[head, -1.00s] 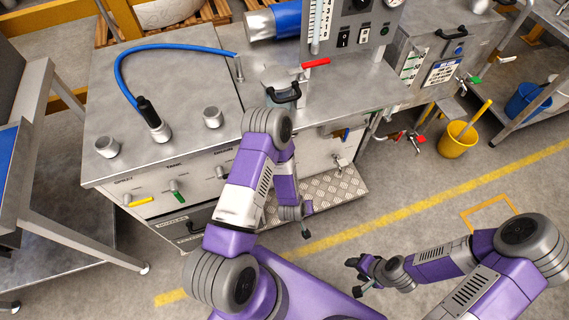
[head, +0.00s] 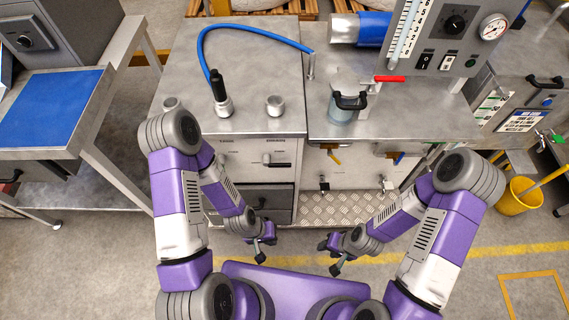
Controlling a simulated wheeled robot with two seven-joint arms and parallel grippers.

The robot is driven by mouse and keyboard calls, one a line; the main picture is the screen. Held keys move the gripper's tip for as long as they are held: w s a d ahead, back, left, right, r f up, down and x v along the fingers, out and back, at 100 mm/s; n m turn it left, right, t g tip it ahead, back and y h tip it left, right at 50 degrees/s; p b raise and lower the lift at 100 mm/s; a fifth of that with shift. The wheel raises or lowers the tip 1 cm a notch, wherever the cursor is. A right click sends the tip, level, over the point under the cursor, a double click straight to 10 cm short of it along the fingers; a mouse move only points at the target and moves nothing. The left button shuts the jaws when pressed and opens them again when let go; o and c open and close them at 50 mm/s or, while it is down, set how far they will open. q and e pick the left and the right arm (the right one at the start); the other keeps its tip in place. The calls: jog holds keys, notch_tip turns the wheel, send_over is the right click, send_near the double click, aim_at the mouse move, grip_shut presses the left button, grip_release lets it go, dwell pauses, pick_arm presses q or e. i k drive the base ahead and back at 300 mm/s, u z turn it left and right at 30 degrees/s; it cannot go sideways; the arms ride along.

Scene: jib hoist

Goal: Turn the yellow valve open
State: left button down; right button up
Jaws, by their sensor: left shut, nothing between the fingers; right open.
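A small yellow lever (head: 334,157) shows on the front panel of the steel bench, right of centre. The left part of the front panel is hidden behind my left arm. My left gripper (head: 264,250) is shut and empty, low in front of the bench and apart from any handle. My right gripper (head: 329,257) is open and empty, low over the floor in front of the tread plate, also apart from the handles.
The bench top (head: 260,60) carries a blue hose (head: 262,32), a lidded pot (head: 342,106) and a gauge panel (head: 440,40). A red lever (head: 390,79) projects beside the pot. A tread-plate step (head: 345,208) lies below. A yellow bucket (head: 518,197) stands right.

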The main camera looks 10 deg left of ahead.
aim_at(336, 160)
jog(key=u, duration=0.65)
jog(key=k, duration=0.85)
jog(key=z, duration=1.3)
jog(key=i, duration=0.95)
jog(key=z, duration=0.05)
